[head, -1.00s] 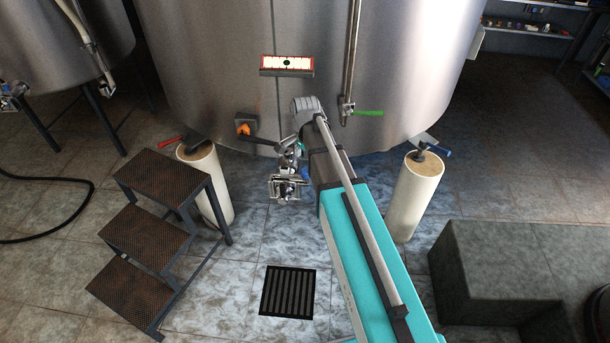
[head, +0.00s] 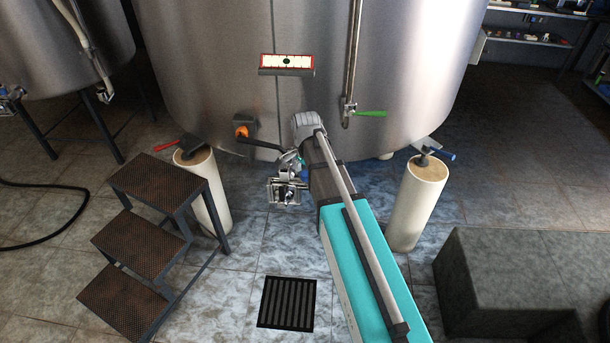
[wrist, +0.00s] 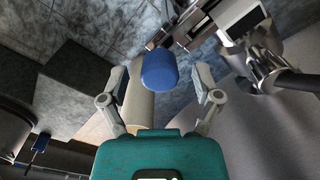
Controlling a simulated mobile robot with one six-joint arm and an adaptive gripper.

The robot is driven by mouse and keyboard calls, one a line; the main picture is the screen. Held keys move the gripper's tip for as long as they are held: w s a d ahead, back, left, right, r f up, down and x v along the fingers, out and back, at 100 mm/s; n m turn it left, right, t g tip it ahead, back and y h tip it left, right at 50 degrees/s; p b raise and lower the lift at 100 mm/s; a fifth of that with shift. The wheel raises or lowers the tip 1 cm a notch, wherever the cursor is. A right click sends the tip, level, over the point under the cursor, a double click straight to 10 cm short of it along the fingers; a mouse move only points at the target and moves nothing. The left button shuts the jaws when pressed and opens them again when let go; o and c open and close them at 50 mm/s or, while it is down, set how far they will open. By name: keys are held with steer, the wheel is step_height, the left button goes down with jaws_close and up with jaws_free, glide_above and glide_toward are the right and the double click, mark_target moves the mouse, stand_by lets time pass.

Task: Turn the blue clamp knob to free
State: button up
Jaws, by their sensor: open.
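The blue clamp knob (wrist: 160,70) shows in the wrist view, a rounded blue block beside a metal clamp and pipe fittings. My gripper (wrist: 161,74) is open, with one finger to the left of the knob and one to the right. Gaps show between the knob and both fingertips. I cannot tell how deep the knob sits between the fingers. In the head view the metal clamp fitting (head: 286,192) is below the tank front, left of my arm. My gripper is mostly hidden there behind my arm.
The steel tank (head: 210,60) fills the back, with an orange knob (head: 242,131) and a green-handled valve (head: 370,114). Cream pillars (head: 419,200) stand below the tank. Steps (head: 145,243) stand left and a dark block (head: 510,280) right. Floor around the drain (head: 287,302) is clear.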

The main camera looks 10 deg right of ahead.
jaws_close()
stand_by(0.4)
